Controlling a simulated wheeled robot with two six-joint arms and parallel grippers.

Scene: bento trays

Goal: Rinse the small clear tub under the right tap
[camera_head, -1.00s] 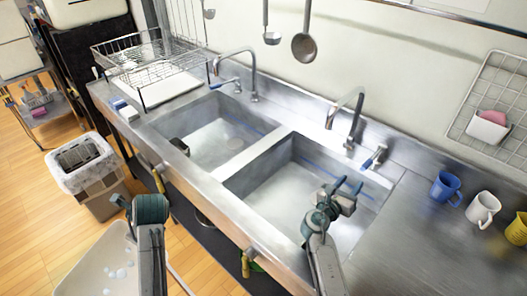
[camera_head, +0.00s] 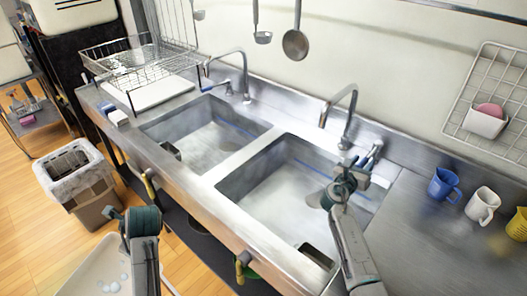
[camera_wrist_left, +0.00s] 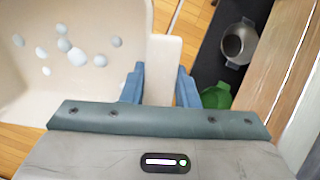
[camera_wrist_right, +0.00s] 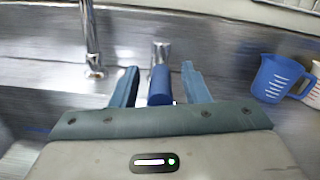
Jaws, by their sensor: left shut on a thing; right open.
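A pale tub (camera_head: 85,285) with whitish blobs on it shows at the lower left, outside the sink; it looks whitish rather than clear. In the left wrist view my left gripper (camera_wrist_left: 160,70) is shut on the narrow tab of this tub (camera_wrist_left: 30,85). The right tap (camera_head: 347,120) stands behind the right basin, with no water stream visible. Its blue-ended lever (camera_head: 372,158) is to its right. My right gripper (camera_head: 352,168) is open at the lever. In the right wrist view the blue lever end (camera_wrist_right: 160,86) lies between its fingers; contact cannot be told.
The right basin (camera_head: 275,185) and left basin (camera_head: 205,130) look free in the middle. A blue mug (camera_head: 443,184), a white mug (camera_head: 482,205) and a yellow one (camera_head: 517,226) stand right of the lever. A wire rack (camera_head: 130,62) stands at the back left.

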